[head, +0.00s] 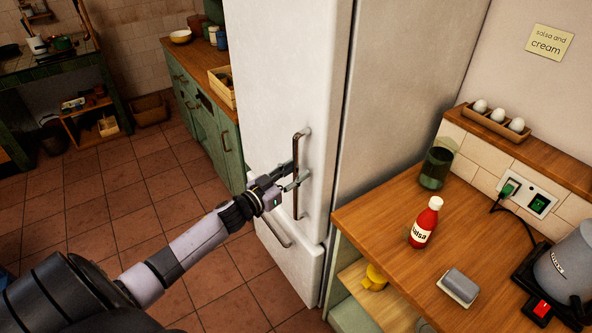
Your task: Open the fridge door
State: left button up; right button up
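The tall white fridge (285,75) stands in the middle of the head view, its door shut against the body. A brown vertical bar handle (297,202) is on the door near its right edge. My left gripper (294,176) reaches in from the left and is at the middle of this handle. Its two fingers look parted, one on each side of the bar. I cannot tell whether they touch it. A second, lower handle (273,232) is on the fridge's lower front. My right gripper is not in view.
A wooden counter (380,215) to the right holds a red salsa bottle (425,222), a dark green jar (436,167) and a kettle (567,268). A green cabinet (205,125) stands left of the fridge. The tiled floor (165,185) before the fridge is clear.

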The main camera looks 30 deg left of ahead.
pick_arm(q)
jog(key=shift+w, duration=0.2)
jog(key=shift+c, duration=0.5)
grip_shut()
dwell(0.4)
